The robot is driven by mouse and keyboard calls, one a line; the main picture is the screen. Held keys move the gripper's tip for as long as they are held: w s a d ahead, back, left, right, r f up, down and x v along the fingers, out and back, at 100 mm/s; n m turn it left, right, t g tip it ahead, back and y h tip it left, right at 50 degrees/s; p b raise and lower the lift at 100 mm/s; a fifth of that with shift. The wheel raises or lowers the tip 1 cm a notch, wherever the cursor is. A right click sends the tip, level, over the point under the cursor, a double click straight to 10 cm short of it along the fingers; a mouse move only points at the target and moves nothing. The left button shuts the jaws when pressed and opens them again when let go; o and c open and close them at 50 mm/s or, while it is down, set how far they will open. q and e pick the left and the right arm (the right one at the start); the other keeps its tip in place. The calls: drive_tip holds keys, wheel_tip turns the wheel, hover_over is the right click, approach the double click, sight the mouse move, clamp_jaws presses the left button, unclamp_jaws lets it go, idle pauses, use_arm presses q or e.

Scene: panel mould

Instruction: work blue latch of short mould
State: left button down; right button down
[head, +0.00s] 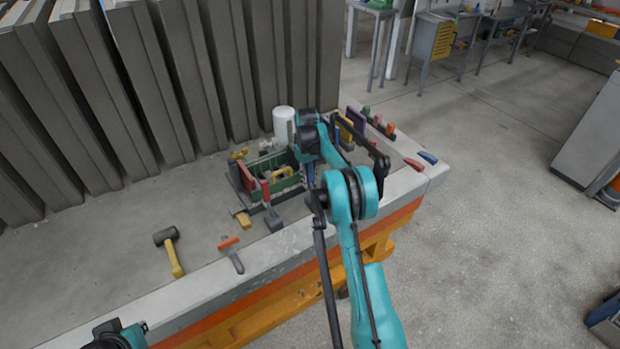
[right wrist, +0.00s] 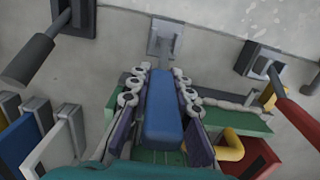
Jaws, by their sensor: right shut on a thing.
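In the right wrist view, my right gripper (right wrist: 160,84) is shut on the blue latch (right wrist: 162,110), with one jaw on each long side of its handle. The handle's far end points to a grey metal bracket (right wrist: 166,40) on the concrete. A green mould (right wrist: 245,121) lies under and beside the jaws.
A red handle (right wrist: 298,115) and a yellow handle (right wrist: 228,149) are close on the right in the wrist view. A mallet (head: 168,246) and a scraper (head: 231,252) lie on the bench's left. A white cylinder (head: 283,124) stands behind the mould. Grey panels (head: 150,85) line the back.

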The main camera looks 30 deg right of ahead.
drive_tip(key=shift+w+f+g, duration=0.15)
drive_tip(key=shift+g, duration=0.15)
idle(0.4)
drive_tip(key=c, duration=1.4)
unclamp_jaws()
drive_tip(key=shift+o, duration=0.2)
drive_tip(key=shift+w, duration=0.1)
wheel_tip(320, 180, up, 12)
drive_tip(key=w, duration=0.1)
drive_tip(key=shift+w+a+f, duration=0.1)
